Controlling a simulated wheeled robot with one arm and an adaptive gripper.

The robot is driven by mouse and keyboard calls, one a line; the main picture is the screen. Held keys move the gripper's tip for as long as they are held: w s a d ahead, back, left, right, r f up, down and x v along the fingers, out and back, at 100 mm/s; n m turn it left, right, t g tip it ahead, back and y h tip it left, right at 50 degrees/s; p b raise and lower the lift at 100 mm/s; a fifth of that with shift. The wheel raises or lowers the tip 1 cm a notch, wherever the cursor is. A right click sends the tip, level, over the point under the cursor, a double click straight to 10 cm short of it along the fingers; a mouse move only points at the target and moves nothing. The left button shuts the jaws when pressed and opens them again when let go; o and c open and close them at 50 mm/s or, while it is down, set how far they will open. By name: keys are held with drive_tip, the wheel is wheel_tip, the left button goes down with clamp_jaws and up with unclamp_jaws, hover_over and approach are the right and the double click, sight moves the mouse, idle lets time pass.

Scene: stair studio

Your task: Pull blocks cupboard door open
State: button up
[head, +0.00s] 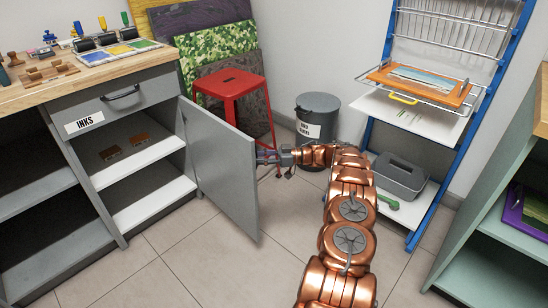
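The grey cupboard door (222,170) stands wide open in the head view, swung out from the right side of the cupboard. Its inner face is toward me. Inside the cupboard, small brown blocks (112,153) lie on the upper white shelf (136,165). My gripper (266,156) is on the outer side of the door, close to its free edge. The fingertips are small and partly hidden by the door. I cannot tell whether they hold or touch a handle, and no handle of this door shows clearly.
A drawer labelled INKS (118,107) is shut above the cupboard. A red stool (231,86) stands behind the door, and a grey bin (316,117) stands behind my arm. A blue rack (377,127) is at right. Floor (185,262) in front of the door is clear.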

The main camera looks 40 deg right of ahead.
drive_tip(key=v, duration=1.1)
drive_tip(key=shift+a, duration=0.1)
